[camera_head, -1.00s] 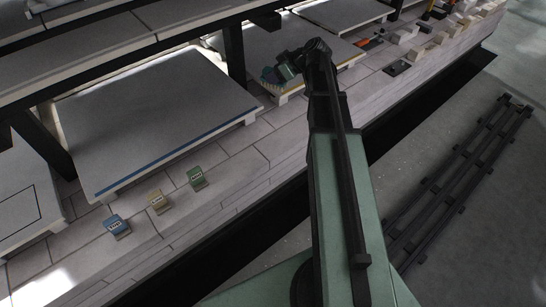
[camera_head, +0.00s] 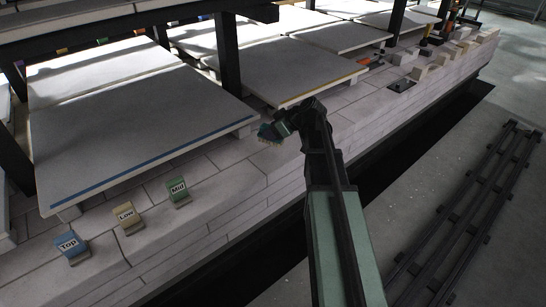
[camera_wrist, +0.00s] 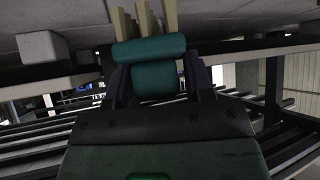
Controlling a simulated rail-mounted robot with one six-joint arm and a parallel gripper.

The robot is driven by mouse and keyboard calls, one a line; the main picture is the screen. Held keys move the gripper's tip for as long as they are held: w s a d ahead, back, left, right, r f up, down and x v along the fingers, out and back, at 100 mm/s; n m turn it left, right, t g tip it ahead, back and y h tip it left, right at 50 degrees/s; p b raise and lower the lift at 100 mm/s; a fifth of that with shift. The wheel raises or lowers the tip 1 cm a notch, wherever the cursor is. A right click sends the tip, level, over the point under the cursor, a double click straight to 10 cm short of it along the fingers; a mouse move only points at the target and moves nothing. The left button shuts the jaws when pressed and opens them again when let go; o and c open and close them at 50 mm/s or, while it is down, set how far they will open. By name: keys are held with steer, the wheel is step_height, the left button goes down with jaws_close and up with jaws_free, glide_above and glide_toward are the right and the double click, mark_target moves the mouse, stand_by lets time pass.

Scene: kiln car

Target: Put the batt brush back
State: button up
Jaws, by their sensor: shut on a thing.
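The batt brush (camera_wrist: 150,48) has a teal body with tan bristle tufts pointing up in the wrist view. My gripper (camera_wrist: 155,82) is shut on it, with a dark finger on either side of the teal part. In the head view the brush (camera_head: 268,132) shows small at the tip of my gripper (camera_head: 281,124), out past the front edge of the yellow-edged batt (camera_head: 300,75), with the pale brick ledge behind it. Part of the brush is hidden by my wrist. I cannot tell its height above the ledge.
A large blue-edged batt (camera_head: 130,130) lies at left. Blue Top (camera_head: 70,246), tan Low (camera_head: 127,217) and green Mid (camera_head: 178,191) signs stand on the ledge. Dark posts (camera_head: 228,55) rise between batts. Pale blocks and a dark plate (camera_head: 401,85) sit at far right.

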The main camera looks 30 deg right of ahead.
steer(key=shift+f, duration=0.1)
step_height(320, 180, down, 4)
steer(key=b, duration=0.4)
steer(key=shift+f, duration=0.25)
steer(key=shift+r, duration=0.25)
steer(key=shift+f, duration=0.1)
steer(key=o, duration=0.7)
steer(key=shift+f, duration=0.1)
steer(key=o, duration=0.5)
